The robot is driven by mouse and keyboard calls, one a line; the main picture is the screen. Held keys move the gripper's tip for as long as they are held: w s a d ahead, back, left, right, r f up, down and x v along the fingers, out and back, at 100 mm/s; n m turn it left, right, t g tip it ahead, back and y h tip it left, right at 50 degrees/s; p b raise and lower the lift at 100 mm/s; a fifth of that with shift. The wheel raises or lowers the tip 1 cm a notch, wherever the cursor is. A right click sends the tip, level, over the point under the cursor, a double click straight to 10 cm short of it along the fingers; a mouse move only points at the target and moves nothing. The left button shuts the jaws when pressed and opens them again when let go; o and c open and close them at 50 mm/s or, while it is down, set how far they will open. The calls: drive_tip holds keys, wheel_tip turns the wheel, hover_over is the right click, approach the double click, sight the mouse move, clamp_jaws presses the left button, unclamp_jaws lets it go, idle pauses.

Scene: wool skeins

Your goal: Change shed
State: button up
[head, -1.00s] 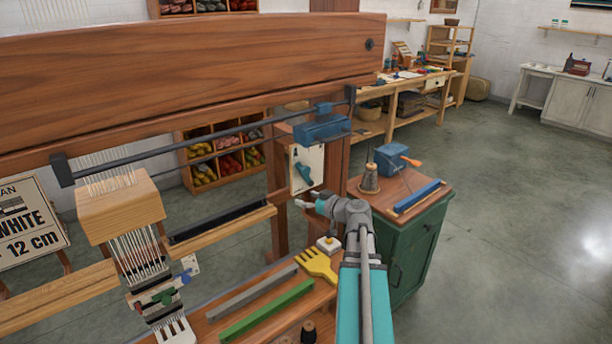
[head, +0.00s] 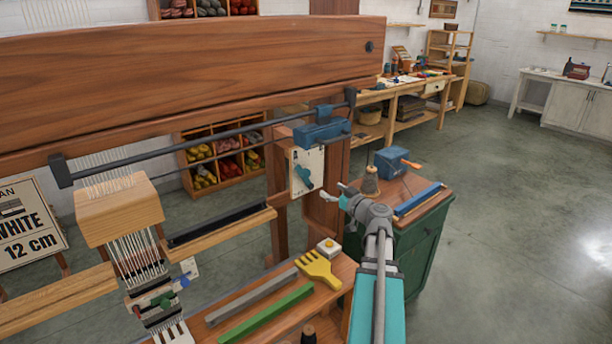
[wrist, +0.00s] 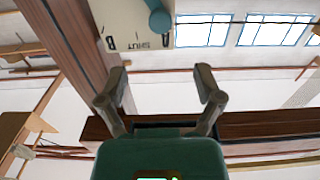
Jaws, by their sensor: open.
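The white plate (head: 312,158) is mounted on the loom's right post, with a teal lever (head: 304,176) on its face that hangs tilted. In the wrist view the plate (wrist: 122,18) is at the top, with dark marks and lettering, and the rounded teal lever end (wrist: 159,20) is partly cut off. My gripper (head: 333,192) is open and empty, to the right of the plate and slightly below it, apart from the lever. In the wrist view the two fingers (wrist: 160,86) are spread with nothing between them. Warp threads (head: 140,255) hang at left.
A wooden beam (head: 190,80) spans the loom top. A yellow comb (head: 320,268), a green bar (head: 265,313) and a grey bar (head: 252,296) lie on the bench below. A green cabinet (head: 420,250) stands right of my arm. The floor at right is clear.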

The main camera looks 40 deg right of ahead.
sight(307, 175)
drive_tip(key=w, duration=1.3)
clamp_jaws()
idle(0.4)
